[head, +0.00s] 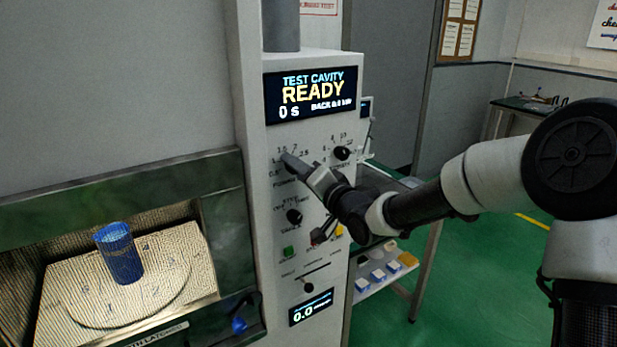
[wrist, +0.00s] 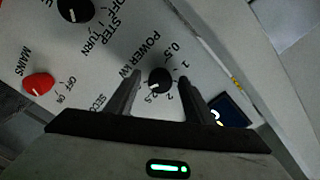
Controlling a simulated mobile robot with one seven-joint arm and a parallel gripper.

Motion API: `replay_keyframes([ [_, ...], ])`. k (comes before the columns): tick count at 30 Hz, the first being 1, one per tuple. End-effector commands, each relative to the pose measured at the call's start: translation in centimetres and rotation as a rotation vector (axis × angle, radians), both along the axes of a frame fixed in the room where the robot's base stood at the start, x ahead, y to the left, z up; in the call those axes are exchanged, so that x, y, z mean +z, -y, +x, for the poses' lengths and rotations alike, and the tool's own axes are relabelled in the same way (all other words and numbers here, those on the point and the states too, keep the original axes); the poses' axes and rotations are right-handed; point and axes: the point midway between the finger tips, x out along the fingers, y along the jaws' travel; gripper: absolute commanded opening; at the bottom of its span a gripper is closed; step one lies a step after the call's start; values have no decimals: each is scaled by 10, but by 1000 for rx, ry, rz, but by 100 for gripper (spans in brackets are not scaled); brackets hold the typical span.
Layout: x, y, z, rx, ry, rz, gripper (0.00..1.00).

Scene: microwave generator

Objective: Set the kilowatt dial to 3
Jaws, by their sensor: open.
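The kilowatt dial (wrist: 160,80) is a small round black knob marked POWER kW, with a scale that includes 0.5, 1, 2 and 2.5. It has a pale mark on its left side in the wrist view; the exact value it points at is too small to tell. My gripper (wrist: 159,77) is open, with one finger on each side of the dial. Contact cannot be told. In the head view, my gripper (head: 292,160) reaches the dial from the right and covers much of it and part of its scale.
A black step/turn knob (wrist: 76,9) and a red mains knob (wrist: 38,83) are nearby. Above is the READY display (head: 312,95); another black knob (head: 342,153) is close to my gripper. The lit cavity at left holds a blue cup (head: 119,255).

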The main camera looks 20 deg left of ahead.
Motion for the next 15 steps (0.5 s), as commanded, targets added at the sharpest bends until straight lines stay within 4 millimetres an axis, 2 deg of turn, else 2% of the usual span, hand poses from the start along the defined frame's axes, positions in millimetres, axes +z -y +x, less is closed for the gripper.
replay_keyframes([
  [5,0,19,-14,-3,1,-2,48],
  [15,1,82,-68,-3,2,-4,48],
])
